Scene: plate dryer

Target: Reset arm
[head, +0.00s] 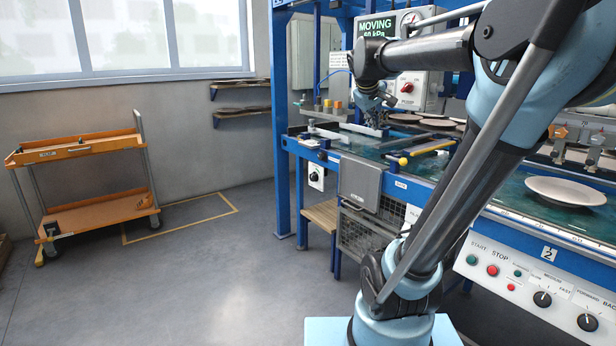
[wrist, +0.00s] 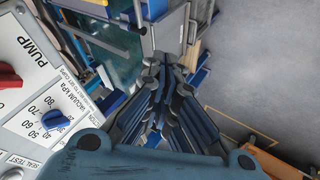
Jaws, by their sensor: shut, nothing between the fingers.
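My gripper (head: 378,101) hangs from the folded arm above the left end of the blue plate dryer (head: 400,178), in front of the grey control box. In the wrist view my gripper (wrist: 152,68) points down with its fingers closed together and empty. It is apart from the machine parts below it. Several pale plates lie on the dryer's belt. One plate (head: 565,191) is near the right edge, and others sit farther back behind my arm.
A control box (head: 410,88) with a red knob stands close behind my gripper; its pump panel (wrist: 40,100) is close at left in the wrist view. A yellow-handled bar (head: 428,150) crosses the bench. An orange trolley (head: 85,150) stands at left. Open floor (head: 190,270) lies between.

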